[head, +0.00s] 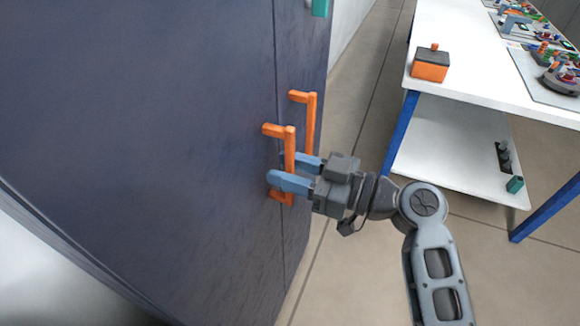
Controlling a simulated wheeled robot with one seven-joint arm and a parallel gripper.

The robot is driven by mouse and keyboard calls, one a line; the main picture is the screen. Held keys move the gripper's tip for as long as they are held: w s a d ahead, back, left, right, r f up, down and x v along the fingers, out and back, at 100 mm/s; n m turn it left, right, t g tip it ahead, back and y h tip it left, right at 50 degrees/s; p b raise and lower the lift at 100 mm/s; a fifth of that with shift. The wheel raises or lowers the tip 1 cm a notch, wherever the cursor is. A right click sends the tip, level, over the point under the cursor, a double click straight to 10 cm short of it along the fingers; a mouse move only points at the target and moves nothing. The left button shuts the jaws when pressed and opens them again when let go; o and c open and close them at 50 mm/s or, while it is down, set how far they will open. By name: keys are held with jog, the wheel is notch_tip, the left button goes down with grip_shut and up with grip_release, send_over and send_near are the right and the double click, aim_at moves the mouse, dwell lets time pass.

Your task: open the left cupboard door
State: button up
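The dark blue-grey cupboard fills the left of the head view. Its left door (150,130) looks closed, with a thin seam between it and the narrow-looking right door (300,50). The left door's orange handle (290,146) is an upright bar beside the seam. My gripper (277,170) reaches in from the right, with its two blue fingers on either side of this bar. The near finger hides part of the bar's lower half. I cannot tell whether the fingers press on it. The right door's orange handle (312,122) stands just behind.
A white table (465,60) with blue legs and a lower shelf (450,165) stands at the right. An orange and dark box (430,66) and several devices are on its top. Bare floor (350,270) lies between cupboard and table.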

grip_shut()
dwell(0.5)
